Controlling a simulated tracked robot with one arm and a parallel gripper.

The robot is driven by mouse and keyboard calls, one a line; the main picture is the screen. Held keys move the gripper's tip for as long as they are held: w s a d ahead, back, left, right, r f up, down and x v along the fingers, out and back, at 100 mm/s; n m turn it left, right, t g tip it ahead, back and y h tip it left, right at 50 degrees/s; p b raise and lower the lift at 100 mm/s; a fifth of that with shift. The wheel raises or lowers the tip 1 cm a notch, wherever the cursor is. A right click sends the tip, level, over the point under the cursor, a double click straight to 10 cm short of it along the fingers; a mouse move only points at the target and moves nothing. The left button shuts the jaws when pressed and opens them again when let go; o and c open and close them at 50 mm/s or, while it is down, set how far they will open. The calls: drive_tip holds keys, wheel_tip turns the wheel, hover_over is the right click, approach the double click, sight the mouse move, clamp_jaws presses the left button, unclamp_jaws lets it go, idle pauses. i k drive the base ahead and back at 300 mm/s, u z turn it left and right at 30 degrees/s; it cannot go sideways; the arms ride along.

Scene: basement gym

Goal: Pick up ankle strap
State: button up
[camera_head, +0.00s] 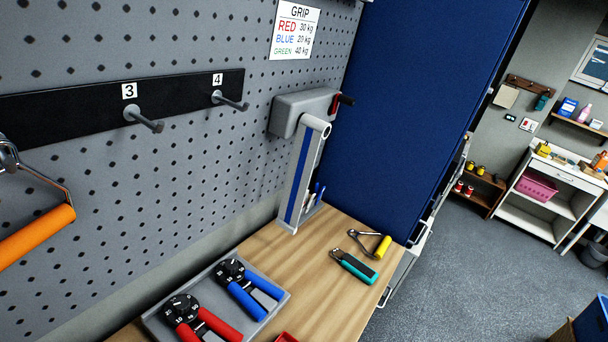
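I cannot make out an ankle strap anywhere in this view. My gripper is not in view either. On the wooden bench top (325,255) lie a teal-and-black handled tool (354,266) and a yellow-handled metal grip (377,245), close together near the right edge. Neither looks like a strap.
A grey tray (158,324) holds red (200,325) and blue (250,290) hand grippers. A grey upright stand (303,175) rises at the back. Hooks 3 (143,118) and 4 (230,100) are empty; an orange handle (36,237) hangs left. Open floor (470,265) lies right.

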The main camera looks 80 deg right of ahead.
sight(365, 272)
drive_tip(key=z, duration=2.45)
drive_tip(key=k, duration=1.3)
drive_tip(key=z, duration=0.45)
drive_tip(key=i, duration=0.9)
drive_tip(key=z, duration=0.35)
drive_tip(key=i, duration=1.2)
drive_tip(key=u, duration=0.7)
